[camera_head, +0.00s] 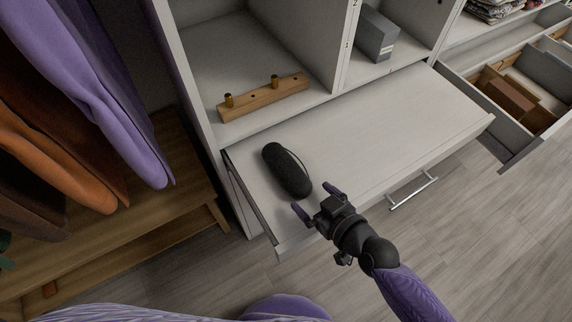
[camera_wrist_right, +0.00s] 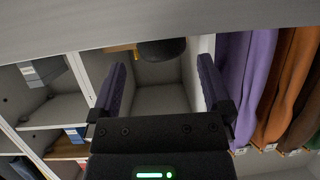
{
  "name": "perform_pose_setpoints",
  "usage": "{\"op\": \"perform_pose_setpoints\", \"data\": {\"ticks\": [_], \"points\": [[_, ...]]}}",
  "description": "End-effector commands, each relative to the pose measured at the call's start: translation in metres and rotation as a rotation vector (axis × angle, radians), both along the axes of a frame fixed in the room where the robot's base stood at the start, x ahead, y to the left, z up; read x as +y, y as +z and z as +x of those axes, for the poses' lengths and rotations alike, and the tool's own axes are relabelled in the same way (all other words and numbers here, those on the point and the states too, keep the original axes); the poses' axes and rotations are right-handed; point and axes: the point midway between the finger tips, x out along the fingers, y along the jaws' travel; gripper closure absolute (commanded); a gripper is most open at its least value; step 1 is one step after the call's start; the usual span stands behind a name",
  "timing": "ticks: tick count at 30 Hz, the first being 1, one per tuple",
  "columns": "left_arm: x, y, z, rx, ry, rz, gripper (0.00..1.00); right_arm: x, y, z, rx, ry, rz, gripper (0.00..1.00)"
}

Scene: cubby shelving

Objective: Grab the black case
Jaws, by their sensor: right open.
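The black case (camera_head: 287,170) is a dark, rounded, elongated case with a strap along its side. It lies on the white pulled-out drawer top (camera_head: 370,125), near its left end. My right gripper (camera_head: 317,201) is open and empty, just off the near end of the case, with its two purple fingers apart. In the right wrist view the dark end of the case (camera_wrist_right: 161,49) shows at the top, between and beyond the open fingers (camera_wrist_right: 160,80). The far part of the case is hidden there. My left gripper is not in view.
A wooden block with brass pegs (camera_head: 264,97) sits in the cubby behind. A grey box (camera_head: 376,35) stands in the cubby to its right. Hanging clothes (camera_head: 95,80) and a wooden bench (camera_head: 150,215) are at left. An open drawer (camera_head: 508,140) is at right. The drawer top right of the case is clear.

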Motion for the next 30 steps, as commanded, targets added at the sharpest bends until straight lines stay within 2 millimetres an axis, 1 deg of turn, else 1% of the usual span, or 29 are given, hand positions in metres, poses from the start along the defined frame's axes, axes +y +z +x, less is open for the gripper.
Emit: {"op": "perform_pose_setpoints", "data": {"ticks": [1,3,6,9,14,15,17,18,20,21,26,30], "points": [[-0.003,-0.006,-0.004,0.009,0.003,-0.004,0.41,0.007,-0.006,0.007,0.001,-0.002,0.005,0.0],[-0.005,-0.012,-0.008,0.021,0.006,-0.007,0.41,0.017,-0.012,0.017,0.003,-0.001,0.005,0.0],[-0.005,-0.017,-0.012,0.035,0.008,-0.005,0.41,0.027,-0.018,0.029,0.003,-0.001,0.002,0.0],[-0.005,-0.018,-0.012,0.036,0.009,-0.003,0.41,0.031,-0.019,0.034,0.003,-0.001,0.0,0.0],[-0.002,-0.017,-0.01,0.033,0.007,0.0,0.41,0.031,-0.018,0.034,0.002,0.0,-0.002,0.0],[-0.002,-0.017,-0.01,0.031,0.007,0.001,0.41,0.031,-0.018,0.034,0.002,0.0,-0.002,0.04],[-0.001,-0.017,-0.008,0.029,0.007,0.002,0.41,0.031,-0.018,0.034,0.002,0.0,-0.002,0.17],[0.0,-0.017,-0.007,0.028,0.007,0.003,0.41,0.031,-0.018,0.034,0.002,0.0,-0.002,0.25],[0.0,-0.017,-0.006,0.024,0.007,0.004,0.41,0.031,-0.018,0.034,0.002,0.0,-0.002,0.38],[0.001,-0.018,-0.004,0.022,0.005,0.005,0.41,0.031,-0.018,0.034,0.002,0.0,-0.002,0.47],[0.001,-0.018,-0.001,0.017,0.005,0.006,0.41,0.031,-0.018,0.034,0.002,0.0,-0.002,0.8],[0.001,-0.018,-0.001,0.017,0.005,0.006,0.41,0.031,-0.018,0.034,0.002,0.0,-0.001,0.81]]}}
